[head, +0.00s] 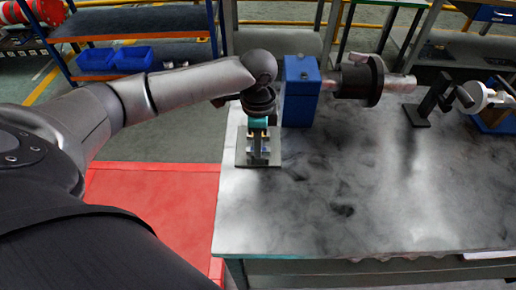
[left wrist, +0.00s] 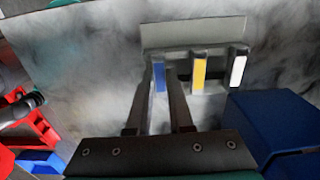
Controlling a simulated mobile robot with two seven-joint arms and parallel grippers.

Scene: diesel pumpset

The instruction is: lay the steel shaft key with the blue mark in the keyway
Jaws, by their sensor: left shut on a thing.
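The steel key with the blue mark (left wrist: 159,76) stands in a small grey rack (left wrist: 195,33), at the left of a row with a yellow-marked key (left wrist: 199,72) and a white-marked key (left wrist: 237,69). My left gripper (left wrist: 160,80) is shut on the blue-marked key, one finger on each side of it. In the head view my left gripper (head: 258,138) points down over the rack (head: 243,161) at the table's left end. A steel shaft (head: 400,81) with a dark round flange (head: 359,80) extends right from a blue block; I cannot make out its keyway. My right gripper is not in view.
The blue block (head: 301,90) stands close behind and right of the rack. A black stand (head: 434,100) and a whitish round part (head: 478,96) are farther right. The stained grey table top (head: 350,200) is clear in front. A red mat (head: 150,210) lies on the floor at left.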

